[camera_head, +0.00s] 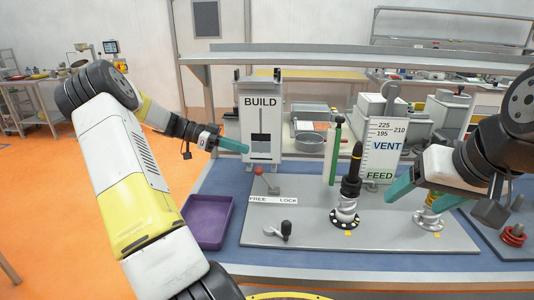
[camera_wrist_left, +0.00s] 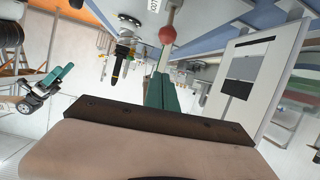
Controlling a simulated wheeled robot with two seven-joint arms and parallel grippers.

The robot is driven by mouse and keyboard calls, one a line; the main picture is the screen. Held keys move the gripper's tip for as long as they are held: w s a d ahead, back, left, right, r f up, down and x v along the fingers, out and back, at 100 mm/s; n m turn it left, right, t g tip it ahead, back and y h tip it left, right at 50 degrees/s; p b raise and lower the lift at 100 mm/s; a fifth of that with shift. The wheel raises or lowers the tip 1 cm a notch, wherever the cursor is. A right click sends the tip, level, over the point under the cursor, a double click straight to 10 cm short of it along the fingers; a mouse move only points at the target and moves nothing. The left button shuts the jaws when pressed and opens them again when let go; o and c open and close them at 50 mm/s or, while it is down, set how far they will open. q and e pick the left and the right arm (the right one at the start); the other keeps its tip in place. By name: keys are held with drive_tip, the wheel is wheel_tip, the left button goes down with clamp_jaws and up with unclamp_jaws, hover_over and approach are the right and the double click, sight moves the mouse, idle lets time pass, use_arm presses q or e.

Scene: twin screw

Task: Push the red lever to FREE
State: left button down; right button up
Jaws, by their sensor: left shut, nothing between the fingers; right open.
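The red lever (camera_head: 258,171) has a red ball knob on a thin rod. It stands on the grey base plate (camera_head: 300,230) behind a white label (camera_head: 273,200) reading FREE at left and LOCK at right. The rod tilts, with the knob left of its foot. My left gripper (camera_head: 246,149) is shut and empty, above and left of the knob, in front of the BUILD panel. In the left wrist view the red knob (camera_wrist_left: 167,34) shows just beyond the shut teal fingers (camera_wrist_left: 162,88), apart from them. My right gripper (camera_head: 418,194) is open at the right, far from the lever.
The white BUILD panel (camera_head: 261,150) stands close behind the lever. A black-tipped screw post (camera_head: 351,185), a green tube (camera_head: 334,152) and the VENT/FEED panel (camera_head: 383,155) stand to the right. A small crank (camera_head: 284,231) is in front. A purple tray (camera_head: 209,222) lies at left.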

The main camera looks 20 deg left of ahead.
use_arm(q)
drive_tip(key=shift+v, duration=1.5)
drive_tip(key=shift+f, duration=0.15)
drive_tip(key=s+d+r+n+g+y, duration=0.1)
drive_tip(key=s+d+r+n+y, duration=0.3)
drive_tip(key=d, duration=0.3)
drive_tip(key=s+d+r+n+g+y, duration=0.1)
drive_tip(key=s+d+r+y, duration=0.15)
drive_tip(key=s+d, duration=0.45)
drive_tip(key=s+d+r+n+t+y, duration=0.1)
drive_tip(key=s+d+n+t+y, duration=0.1)
drive_tip(key=s+n, duration=0.2)
drive_tip(key=s+d+r+n+t+y, duration=0.1)
drive_tip(key=s+d+n+t+y, duration=0.1)
drive_tip(key=s, duration=0.9)
drive_tip(key=n+t+y, duration=0.1)
drive_tip(key=n, duration=0.1)
drive_tip(key=shift+s+n, duration=0.25)
drive_tip(key=shift+n, duration=0.15)
drive_tip(key=shift+d, duration=0.15)
